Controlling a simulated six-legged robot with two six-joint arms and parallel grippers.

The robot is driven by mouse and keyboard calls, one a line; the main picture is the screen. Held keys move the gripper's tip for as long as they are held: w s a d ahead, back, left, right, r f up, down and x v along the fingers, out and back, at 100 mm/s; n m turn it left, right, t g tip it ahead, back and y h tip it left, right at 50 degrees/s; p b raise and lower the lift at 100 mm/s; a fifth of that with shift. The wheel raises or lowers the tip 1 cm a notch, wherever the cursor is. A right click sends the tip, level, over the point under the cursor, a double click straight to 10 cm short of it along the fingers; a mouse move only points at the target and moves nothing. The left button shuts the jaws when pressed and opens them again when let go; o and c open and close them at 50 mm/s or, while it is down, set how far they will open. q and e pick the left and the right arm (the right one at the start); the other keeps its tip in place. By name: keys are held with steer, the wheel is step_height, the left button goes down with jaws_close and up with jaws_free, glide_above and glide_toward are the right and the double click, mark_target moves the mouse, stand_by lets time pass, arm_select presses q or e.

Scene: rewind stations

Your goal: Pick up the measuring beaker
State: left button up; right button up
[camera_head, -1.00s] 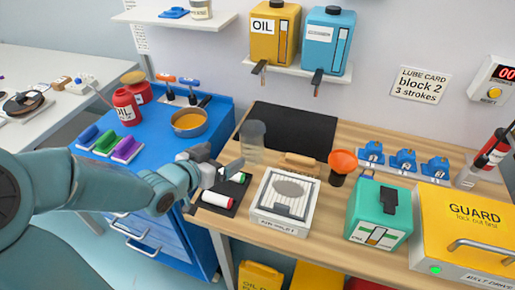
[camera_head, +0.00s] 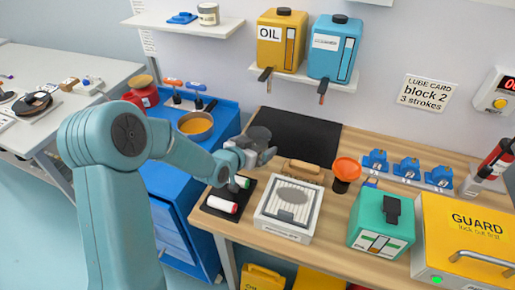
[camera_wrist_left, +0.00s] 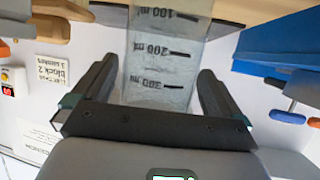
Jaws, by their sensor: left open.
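The measuring beaker (camera_head: 259,132) is clear grey and stands on the wooden bench near its left end. In the head view its lower part is hidden behind my left gripper (camera_head: 264,156). In the left wrist view the beaker (camera_wrist_left: 162,50) appears upside down, with black marks for 100, 200 and 300 ml. My left gripper (camera_wrist_left: 157,72) is open there, with one dark finger on each side of the beaker and gaps between fingers and wall. My right gripper is in neither view.
A white-framed tray box (camera_head: 285,227) and a wooden-handled item (camera_head: 303,170) stand close to the right of the gripper. A dark mat (camera_head: 212,209) with a white and red roll lies in front. An orange funnel (camera_head: 347,168) stands further right. A black panel (camera_head: 305,135) lies behind.

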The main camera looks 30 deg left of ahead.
arm_select(q)
steer(key=shift+w+f, duration=0.15)
steer(key=shift+w, duration=0.2)
steer(key=c, duration=0.9)
steer(key=shift+o, duration=0.2)
